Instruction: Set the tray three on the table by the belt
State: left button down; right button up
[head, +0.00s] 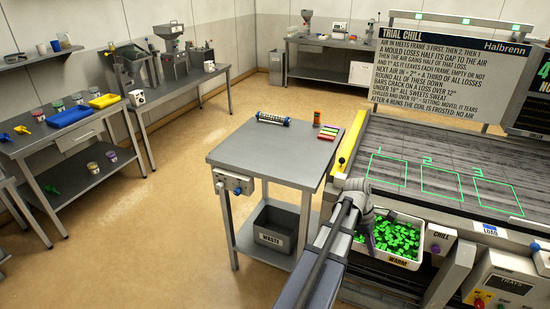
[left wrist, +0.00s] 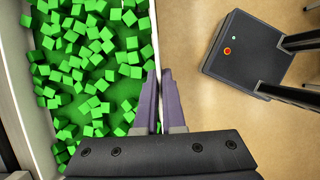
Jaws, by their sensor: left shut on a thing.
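A white tray (head: 410,264) full of green cubes sits beside the belt's near left end, above a label reading WARM. The left wrist view shows its long wall (left wrist: 156,30) and the green cubes (left wrist: 90,60). My left gripper (head: 371,238) is at the tray's left edge. In the left wrist view its two purple-grey fingers (left wrist: 159,90) straddle that wall, shut on it. The grey table (head: 260,150) stands left of the belt (head: 440,150). I cannot read a number on the tray. My right gripper is not in view.
On the table lie a roller-like cylinder (head: 273,119), a small orange-topped item (head: 317,117) and coloured strips (head: 328,132); its middle is clear. A yellow bar (head: 349,138) edges the belt. A waste bin (head: 276,225) is below. Green outlines (head: 440,180) mark the belt.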

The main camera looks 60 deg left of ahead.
aim_at(275, 149)
jog(key=k+j+u, duration=0.1)
jog(key=j, duration=0.3)
jog(key=k+j, duration=0.25)
jog(key=j, duration=0.2)
jog(key=k+j+u, duration=0.15)
jog(key=j, duration=0.3)
jog(key=k+j, duration=0.15)
jog(key=j, duration=0.25)
jog(key=k+j+u, duration=0.15)
jog(key=j, duration=0.3)
jog(key=j+u, duration=0.1)
jog(key=j, duration=0.4)
jog(key=k, duration=0.05)
